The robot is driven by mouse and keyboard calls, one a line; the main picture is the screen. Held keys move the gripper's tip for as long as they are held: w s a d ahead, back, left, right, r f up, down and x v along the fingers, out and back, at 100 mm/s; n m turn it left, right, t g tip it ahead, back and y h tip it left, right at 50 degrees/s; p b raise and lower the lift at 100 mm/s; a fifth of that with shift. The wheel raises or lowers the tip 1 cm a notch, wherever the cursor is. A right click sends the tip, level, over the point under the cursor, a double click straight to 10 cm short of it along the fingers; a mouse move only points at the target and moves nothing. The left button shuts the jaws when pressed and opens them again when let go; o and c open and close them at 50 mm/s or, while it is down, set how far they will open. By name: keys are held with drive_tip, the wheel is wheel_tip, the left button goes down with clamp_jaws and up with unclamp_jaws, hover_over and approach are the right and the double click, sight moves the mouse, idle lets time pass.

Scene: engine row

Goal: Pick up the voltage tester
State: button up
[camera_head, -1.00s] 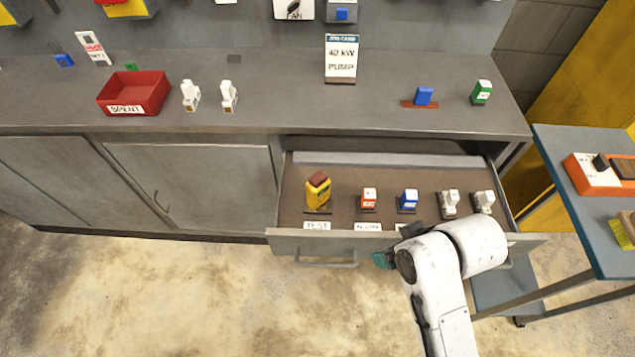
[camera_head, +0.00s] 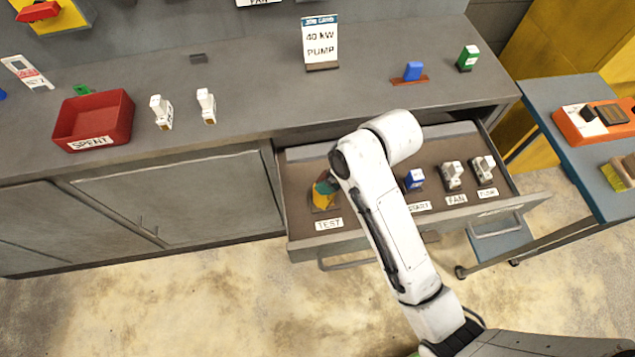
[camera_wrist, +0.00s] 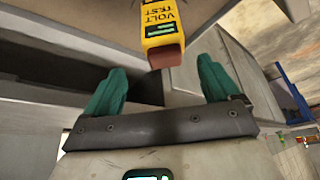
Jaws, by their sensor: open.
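The voltage tester (camera_wrist: 162,28) is yellow, with "VOLT TEST" lettering and a reddish-brown end. In the wrist view it lies ahead of and between the teal fingertips of my gripper (camera_wrist: 160,66), which is open, with a gap on both sides. In the head view the tester (camera_head: 322,203) stands in the left part of the open drawer (camera_head: 350,238), behind the TEST label. My gripper (camera_head: 326,186) is at its upper part there, and my arm partly hides both.
Blue (camera_head: 414,179) and white (camera_head: 452,175) modules stand to the right in the drawer. My arm crosses the drawer front. A red SPENT bin (camera_head: 94,118) and white parts sit on the bench. A cart (camera_head: 570,140) stands at the right.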

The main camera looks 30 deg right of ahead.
drive_tip(key=x, duration=0.3)
drive_tip(key=shift+w+f, duration=0.15)
drive_tip(key=shift+f, duration=0.2)
drive_tip(key=shift+s+p+x, duration=0.1)
drive_tip(key=shift+s+x, duration=0.1)
drive_tip(key=shift+x, duration=0.7)
drive_tip(key=shift+s+p+x, duration=0.1)
drive_tip(key=shift+s+x, duration=0.05)
drive_tip(key=shift+x, duration=0.75)
drive_tip(key=shift+s+p+x, duration=0.1)
drive_tip(key=shift+s+x, duration=0.1)
drive_tip(key=shift+x, duration=0.7)
drive_tip(key=shift+a+f, duration=0.1)
drive_tip(key=shift+f, duration=0.1)
drive_tip(key=shift+c, duration=0.2)
drive_tip(key=c, duration=1.3)
drive_tip(key=shift+o, duration=0.2)
